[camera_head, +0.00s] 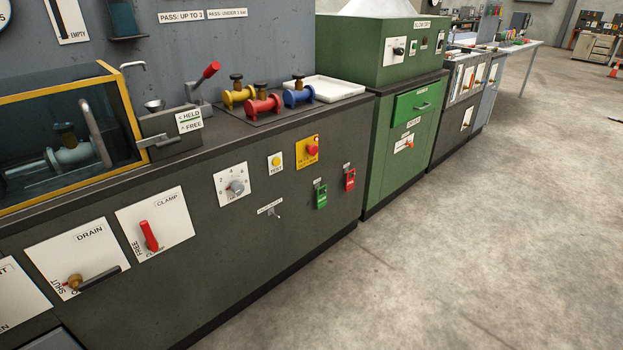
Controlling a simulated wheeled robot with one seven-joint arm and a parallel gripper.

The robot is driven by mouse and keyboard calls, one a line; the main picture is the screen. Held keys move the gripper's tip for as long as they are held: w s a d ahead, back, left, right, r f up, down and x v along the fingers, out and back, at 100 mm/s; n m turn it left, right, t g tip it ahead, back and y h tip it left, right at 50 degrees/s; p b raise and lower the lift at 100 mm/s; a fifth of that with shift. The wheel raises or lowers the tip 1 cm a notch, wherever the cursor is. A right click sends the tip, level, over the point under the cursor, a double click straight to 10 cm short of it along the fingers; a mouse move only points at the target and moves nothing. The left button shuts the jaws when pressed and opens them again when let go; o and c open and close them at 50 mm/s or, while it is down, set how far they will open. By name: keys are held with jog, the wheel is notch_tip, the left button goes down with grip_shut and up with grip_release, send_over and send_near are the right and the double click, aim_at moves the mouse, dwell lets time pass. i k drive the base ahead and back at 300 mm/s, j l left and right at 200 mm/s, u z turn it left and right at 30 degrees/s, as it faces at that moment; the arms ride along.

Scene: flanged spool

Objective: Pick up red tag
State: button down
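The red tag (349,180) hangs on the dark front panel of the bench, near its right end, below a small white label. A green tag (321,197) hangs to its left and a little lower in the picture. The two tags are apart. My gripper is not in view, so its state and its distance from the red tag do not show.
Left of the tags are a small hook (276,212), a yellow button (276,162), a red knob on a yellow plate (311,152) and a dial (236,187). A green cabinet (385,165) adjoins on the right. The concrete floor (420,265) in front is clear.

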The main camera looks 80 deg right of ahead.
aim_at(349, 183)
jog(key=z, duration=1.75)
jog(key=i+z, duration=0.2)
jog(key=z, duration=0.3)
jog(key=i+z, duration=0.2)
jog(key=z, duration=0.3)
jog(key=i+j+z, duration=0.1)
jog(key=z, duration=0.4)
jog(key=i+j, duration=0.2)
jog(key=i+u, duration=0.1)
jog(key=u, duration=0.65)
jog(key=i+l+u, duration=0.15)
jog(key=l+u, duration=0.15)
jog(key=i+l+u, duration=0.15)
jog(key=l+u, duration=0.2)
jog(key=i+l+u, duration=0.1)
jog(key=l+u, duration=0.75)
jog(key=l, duration=1.9)
